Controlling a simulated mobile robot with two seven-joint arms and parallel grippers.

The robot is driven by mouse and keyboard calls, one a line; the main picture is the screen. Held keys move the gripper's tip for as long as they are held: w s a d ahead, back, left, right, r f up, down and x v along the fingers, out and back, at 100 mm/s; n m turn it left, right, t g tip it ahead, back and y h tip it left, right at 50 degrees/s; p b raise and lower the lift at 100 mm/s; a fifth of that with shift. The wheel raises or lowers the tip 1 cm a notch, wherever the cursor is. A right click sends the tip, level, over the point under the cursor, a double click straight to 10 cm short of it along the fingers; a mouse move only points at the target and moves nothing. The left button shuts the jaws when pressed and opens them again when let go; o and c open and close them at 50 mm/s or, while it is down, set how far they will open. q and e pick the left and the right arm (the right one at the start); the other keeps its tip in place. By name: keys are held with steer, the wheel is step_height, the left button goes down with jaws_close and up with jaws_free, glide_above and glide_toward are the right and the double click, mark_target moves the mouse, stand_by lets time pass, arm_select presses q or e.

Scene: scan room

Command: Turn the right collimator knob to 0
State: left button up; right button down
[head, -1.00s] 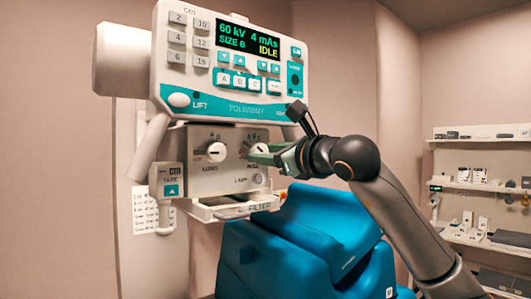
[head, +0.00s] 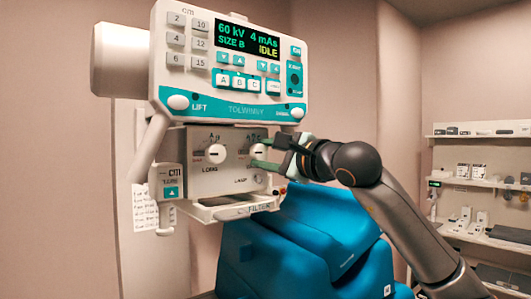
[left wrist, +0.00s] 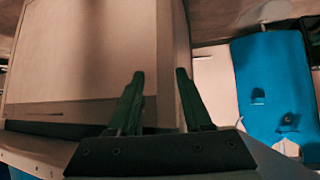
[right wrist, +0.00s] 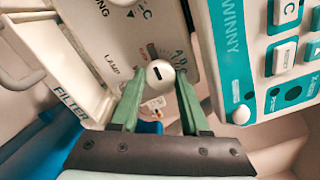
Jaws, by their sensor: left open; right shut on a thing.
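The right collimator knob (head: 257,151) is a white round knob with a dark pointer mark, on the cream collimator panel (head: 232,181). It also shows in the right wrist view (right wrist: 160,73), between the green fingertips of my right gripper (right wrist: 159,80). My right gripper (head: 264,154) comes in from the right and is shut on this knob, one finger above and one below. The scale beside the knob is too small to read surely. My left gripper (left wrist: 155,88) is open and empty in the left wrist view, and out of the head view.
The left knob (head: 216,153) sits beside the right one. A console with a lit display (head: 248,40) hangs above the panel. A filter tray (head: 235,211) juts out below it. A blue padded chair (head: 300,245) stands underneath. Shelves (head: 480,185) stand at the far right.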

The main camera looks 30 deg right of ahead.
stand_by(0.4)
steer(key=shift+c, duration=1.9)
jaws_free()
steer(key=s+b, duration=0.3)
steer(key=s, duration=0.9)
steer(key=shift+s+d+f, duration=0.25)
steer(key=shift+d, duration=0.15)
